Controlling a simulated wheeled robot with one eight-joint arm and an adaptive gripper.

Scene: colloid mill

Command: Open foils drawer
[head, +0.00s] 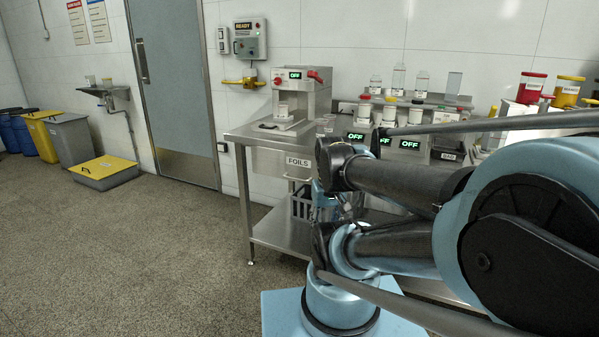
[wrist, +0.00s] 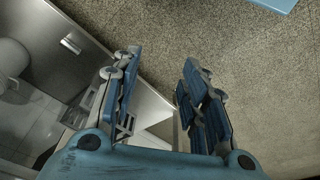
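The foils drawer (head: 266,161) is a grey metal front under the left end of the steel bench, with a white FOILS label (head: 297,162). It looks shut. A bar handle (head: 294,180) shows just below the label, and its right side is hidden by my arm. In the head view my gripper is mostly hidden behind my arm, close to the right of the drawer. In the wrist view my gripper (wrist: 157,88) has its two blue-padded fingers wide apart with nothing between them.
A machine (head: 298,95) with an OFF display stands on the steel bench (head: 245,133). A dark basket (head: 301,205) sits on the lower shelf (head: 280,234). A yellow-lidded grey box (head: 106,172) lies by the door. The floor left of the bench is clear.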

